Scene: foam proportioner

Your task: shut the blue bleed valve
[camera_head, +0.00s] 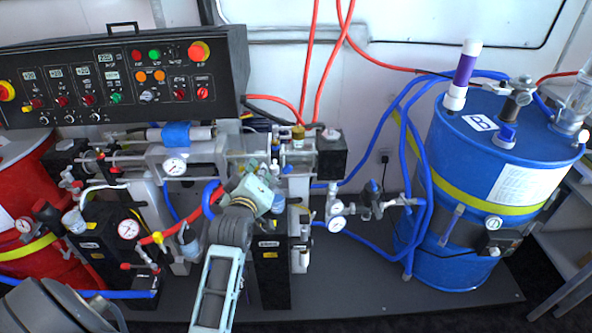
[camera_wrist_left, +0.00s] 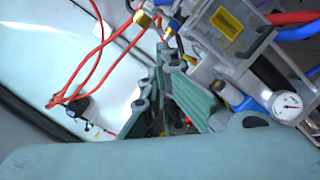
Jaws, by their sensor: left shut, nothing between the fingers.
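My left gripper (camera_head: 262,182) reaches in among the fittings at the middle of the pump assembly in the head view. Its teal fingers (camera_wrist_left: 167,70) are closed together and empty in the left wrist view. The bleed valve cannot be singled out with certainty. A small blue-handled valve (camera_head: 372,187) sits on the pipe fitting between the assembly and the blue drum, right of the gripper and apart from it. Another blue handle (camera_head: 507,133) stands on the drum lid. A blue fitting (camera_wrist_left: 240,98) beside a gauge lies right of the fingers in the wrist view. My right gripper is not in view.
A black control panel (camera_head: 130,75) stands behind the assembly at left. A blue drum (camera_head: 470,170) is at right, a red drum (camera_head: 30,160) at left. Red hoses (camera_head: 318,60) and blue hoses (camera_head: 400,110) cross the space. The grey base plate (camera_head: 390,285) is clear at front right.

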